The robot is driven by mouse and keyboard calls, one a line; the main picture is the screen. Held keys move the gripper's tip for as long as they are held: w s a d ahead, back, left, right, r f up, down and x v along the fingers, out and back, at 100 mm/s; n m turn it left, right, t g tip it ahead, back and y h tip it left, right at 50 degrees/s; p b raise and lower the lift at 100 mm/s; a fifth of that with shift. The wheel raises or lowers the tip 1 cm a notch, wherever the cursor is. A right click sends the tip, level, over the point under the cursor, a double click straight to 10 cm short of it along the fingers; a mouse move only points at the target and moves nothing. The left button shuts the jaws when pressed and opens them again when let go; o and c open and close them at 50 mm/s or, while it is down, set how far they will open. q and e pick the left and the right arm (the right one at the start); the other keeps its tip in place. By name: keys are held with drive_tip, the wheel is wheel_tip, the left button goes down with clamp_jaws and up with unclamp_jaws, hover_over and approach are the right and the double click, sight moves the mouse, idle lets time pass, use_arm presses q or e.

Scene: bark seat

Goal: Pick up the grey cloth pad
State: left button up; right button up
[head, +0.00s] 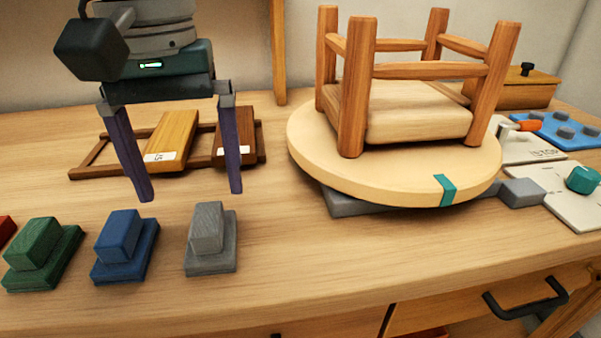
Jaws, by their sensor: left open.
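The grey cloth pad (210,240) appears to be the stepped grey piece on the front part of the bench, with a smaller block on a wider base. My left gripper (191,195) hangs from above with its two dark purple fingers spread wide and nothing between them. Its fingertips show just behind and above the pad in the picture, apart from it. The left finger is above the blue piece's back edge and the right finger is near the grey pad's upper right. My right gripper is not in view.
Similar blue (124,245) and green (42,254) pieces stand left of the grey one, with a red one (5,230) cut off. A wooden frame (88,160) lies behind. An upturned stool (410,105) rests on a round disc (310,152) at right. Bench is clear between pad and disc.

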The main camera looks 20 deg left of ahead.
sight(206, 217)
use_arm(q)
drive_tip(key=f, duration=0.7)
drive_tip(key=shift+w+d+f, duration=0.15)
drive_tip(key=shift+d, duration=0.15)
drive_tip(key=c, duration=1.4)
drive_tip(key=shift+c, duration=0.2)
wheel_tip(206, 217, up, 20)
drive_tip(key=p, duration=0.1)
drive_tip(key=o, duration=0.9)
drive_tip(key=c, duration=0.7)
